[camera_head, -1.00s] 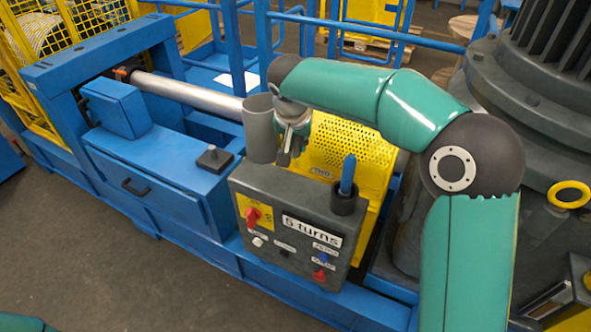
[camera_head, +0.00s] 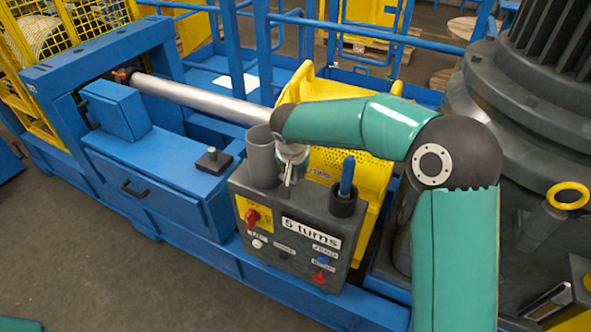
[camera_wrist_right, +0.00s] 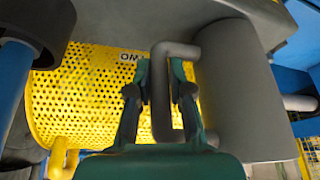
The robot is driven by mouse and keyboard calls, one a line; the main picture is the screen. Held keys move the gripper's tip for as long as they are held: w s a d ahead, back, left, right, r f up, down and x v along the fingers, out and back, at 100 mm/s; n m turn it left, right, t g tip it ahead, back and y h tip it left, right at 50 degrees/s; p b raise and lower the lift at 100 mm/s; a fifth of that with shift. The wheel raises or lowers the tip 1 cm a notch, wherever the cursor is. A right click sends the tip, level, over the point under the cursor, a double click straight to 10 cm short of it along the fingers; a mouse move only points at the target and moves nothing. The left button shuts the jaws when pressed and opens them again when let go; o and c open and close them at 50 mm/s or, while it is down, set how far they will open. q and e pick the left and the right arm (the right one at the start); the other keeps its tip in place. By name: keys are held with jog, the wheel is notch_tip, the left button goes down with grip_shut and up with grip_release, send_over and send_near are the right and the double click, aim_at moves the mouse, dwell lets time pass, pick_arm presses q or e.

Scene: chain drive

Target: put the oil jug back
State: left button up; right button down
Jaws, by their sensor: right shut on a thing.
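The oil jug is a plain grey cylinder (camera_head: 261,158) with a side handle. It is upright at the back left of the top of the dark control box (camera_head: 290,235); its base seems to meet the top, but I cannot be sure of contact. In the right wrist view the jug (camera_wrist_right: 238,90) is right of the fingers, and its handle (camera_wrist_right: 162,95) is between them. My right gripper (camera_head: 289,170) is shut on the handle; its fingertips are small in the head view. My left gripper is not in view.
A dark cup (camera_head: 346,203) with a blue-handled tool (camera_head: 348,172) stands at the right of the box top. A yellow perforated guard (camera_head: 350,165) is close behind. Blue rails run behind.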

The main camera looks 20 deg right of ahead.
jog(key=shift+f, duration=0.1)
jog(key=c, duration=1.1)
grip_release()
jog(key=shift+o, duration=0.2)
